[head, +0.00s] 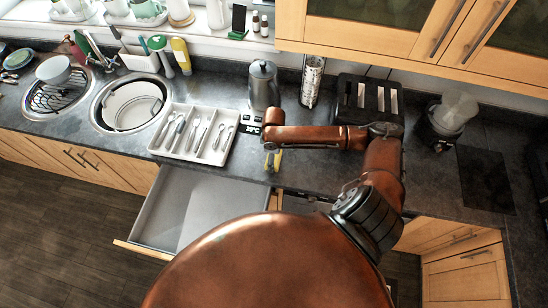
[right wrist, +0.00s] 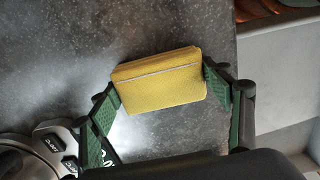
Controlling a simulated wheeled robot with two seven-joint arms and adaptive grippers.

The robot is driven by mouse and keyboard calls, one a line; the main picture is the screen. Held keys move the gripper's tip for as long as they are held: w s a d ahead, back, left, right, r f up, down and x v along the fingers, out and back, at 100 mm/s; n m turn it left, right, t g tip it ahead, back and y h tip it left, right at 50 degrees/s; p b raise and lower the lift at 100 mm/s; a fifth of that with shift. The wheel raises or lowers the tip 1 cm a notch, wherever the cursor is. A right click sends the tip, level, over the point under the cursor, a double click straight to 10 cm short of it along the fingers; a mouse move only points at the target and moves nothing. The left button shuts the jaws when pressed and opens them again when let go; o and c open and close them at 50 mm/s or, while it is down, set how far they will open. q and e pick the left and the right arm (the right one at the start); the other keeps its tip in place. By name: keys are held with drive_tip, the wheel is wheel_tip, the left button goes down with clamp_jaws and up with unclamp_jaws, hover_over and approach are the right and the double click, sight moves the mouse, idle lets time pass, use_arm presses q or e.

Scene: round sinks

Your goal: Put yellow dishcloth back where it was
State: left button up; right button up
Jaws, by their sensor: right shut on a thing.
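A folded yellow dishcloth (right wrist: 160,80) lies between the two green-padded fingers of my right gripper (right wrist: 163,90) in the right wrist view. The fingers press on its two ends. The grey speckled counter (right wrist: 60,60) is behind it; I cannot tell whether the cloth touches it. In the head view, a small yellow patch of the dishcloth (head: 277,160) shows below my reddish-brown right arm, near the counter's front edge. My left gripper is not in view.
A cutlery tray (head: 158,142) sits left of my right gripper, beside two round sinks (head: 98,122). A grey drawer (head: 195,205) is open below the counter. A metal canister (head: 263,85), a grater (head: 312,80) and a black toaster (head: 362,100) stand behind.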

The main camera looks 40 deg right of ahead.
drive_tip(key=shift+f, duration=0.15)
drive_tip(key=o, duration=1)
wheel_tip(320, 180, up, 12)
drive_tip(key=shift+r+b, duration=0.2)
drive_tip(key=shift+b, duration=0.2)
